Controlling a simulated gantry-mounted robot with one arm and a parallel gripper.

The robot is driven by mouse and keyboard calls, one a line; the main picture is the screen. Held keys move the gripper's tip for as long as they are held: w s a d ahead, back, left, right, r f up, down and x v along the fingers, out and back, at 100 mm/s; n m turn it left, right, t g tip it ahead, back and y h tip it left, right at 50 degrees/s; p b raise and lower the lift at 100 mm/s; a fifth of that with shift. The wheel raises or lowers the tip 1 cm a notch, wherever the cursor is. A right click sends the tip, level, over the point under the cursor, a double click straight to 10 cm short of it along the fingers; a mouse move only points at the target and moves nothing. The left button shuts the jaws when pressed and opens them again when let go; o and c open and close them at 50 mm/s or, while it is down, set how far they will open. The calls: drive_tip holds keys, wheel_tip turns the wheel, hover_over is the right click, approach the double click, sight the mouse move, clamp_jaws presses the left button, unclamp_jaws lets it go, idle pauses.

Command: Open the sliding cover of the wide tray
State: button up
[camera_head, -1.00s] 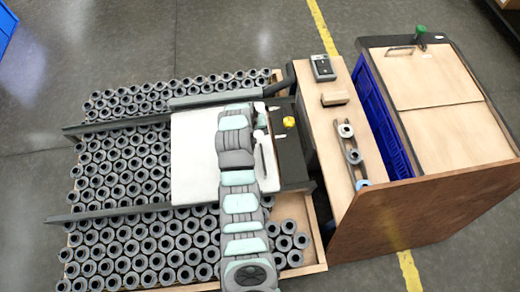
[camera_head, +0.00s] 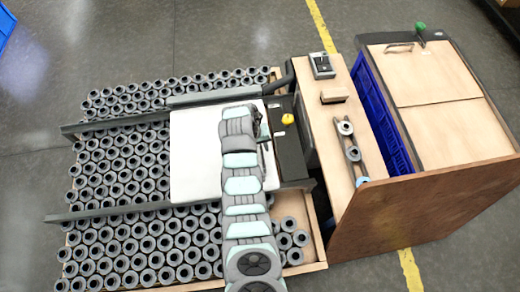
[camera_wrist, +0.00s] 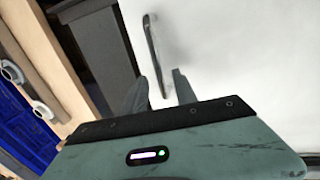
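The wide tray (camera_head: 310,255) is a low wooden-edged tray full of grey ring-shaped cartridges. A white flat panel, its sliding cover (camera_head: 190,150), lies across the dark rails at its right part. In the wrist view the white cover (camera_wrist: 240,45) fills the right side and carries a thin grey bar handle (camera_wrist: 153,45). My gripper (camera_wrist: 159,90) is over the cover at the handle's near end. Its two fingers stand apart, with the handle's end showing between their tips; contact cannot be told. In the head view my arm hides the fingers and much of the handle.
A dark crosspiece (camera_head: 288,150) with a yellow knob (camera_head: 287,119) borders the cover's right side. Beyond it is a wooden shelf (camera_head: 335,110) with a small device, a block and several rings. A wooden-lidded cabinet (camera_head: 430,75) and blue crate (camera_head: 380,115) stand farther right.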

drive_tip(key=shift+d+f, duration=0.1)
drive_tip(key=shift+f, duration=0.4)
clamp_jaws()
idle(1.2)
